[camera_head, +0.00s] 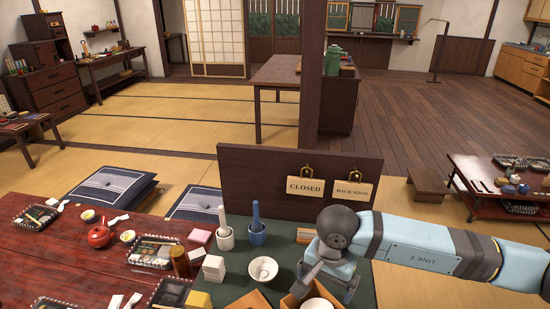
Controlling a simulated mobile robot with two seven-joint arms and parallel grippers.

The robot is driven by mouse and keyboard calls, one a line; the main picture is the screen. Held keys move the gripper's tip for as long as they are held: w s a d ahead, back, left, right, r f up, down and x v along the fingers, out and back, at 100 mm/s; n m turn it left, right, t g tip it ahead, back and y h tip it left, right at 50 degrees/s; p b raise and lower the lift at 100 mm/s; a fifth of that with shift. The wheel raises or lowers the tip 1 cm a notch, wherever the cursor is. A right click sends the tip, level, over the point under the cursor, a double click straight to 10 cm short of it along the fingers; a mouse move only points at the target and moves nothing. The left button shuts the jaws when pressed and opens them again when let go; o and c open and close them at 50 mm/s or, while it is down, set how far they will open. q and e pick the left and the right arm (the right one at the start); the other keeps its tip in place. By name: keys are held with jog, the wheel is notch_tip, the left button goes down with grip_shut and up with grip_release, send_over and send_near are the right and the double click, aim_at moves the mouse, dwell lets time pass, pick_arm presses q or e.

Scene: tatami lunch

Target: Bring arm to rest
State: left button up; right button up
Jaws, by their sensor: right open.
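My right arm (425,248) reaches in from the right edge, light blue with dark joints. It lies over the right part of the green-topped surface, in front of the dark sign board. My right gripper (308,282) points down and to the left, over a small wooden box (286,303) at the bottom edge. It is open, and I see nothing held in it. The arm partly hides the surface behind it. My left gripper is not in view.
A white bowl (263,270), a white mortar (225,238) and a blue mortar (257,236) stand left of the gripper. The board (240,175) carries two hanging signs. A red-brown table (70,270) with trays and a red teapot (99,236) is left.

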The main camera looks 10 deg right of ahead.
jog(key=s+a+r+m+g+y+p, duration=0.2)
jog(key=s+a+r+m+y, duration=0.35)
jog(key=a+y, duration=0.3)
jog(key=s+a+r+m+g+y+p, duration=0.2)
jog(key=s+a+r+m+y+p, duration=0.15)
jog(key=s+a+m+y, duration=0.35)
jog(key=w+d+r+m+t+y+p, duration=0.15)
jog(key=w+m+t, duration=0.25)
jog(key=m+t, duration=0.65)
jog(key=w+d+r+m+t+p, duration=0.1)
jog(key=w+d+m+t, duration=0.45)
jog(key=m, duration=0.85)
jog(key=s+d+f+m+t+h+p, duration=0.2)
jog(key=d+f+m+t+h, duration=0.2)
jog(key=f+m+h, duration=0.7)
jog(key=s+d+f+m+g+h+p, duration=0.1)
jog(key=s+d+f+m+g+h, duration=0.2)
jog(key=m, duration=1)
jog(key=s+d+f+g, duration=0.2)
jog(key=s+d+f, duration=0.3)
jog(key=s+f, duration=0.1)
jog(key=shift+s+d+f+p, duration=0.15)
jog(key=shift+s+f+p, duration=0.25)
jog(key=shift+s, duration=0.5)
jog(key=shift+r, duration=0.1)
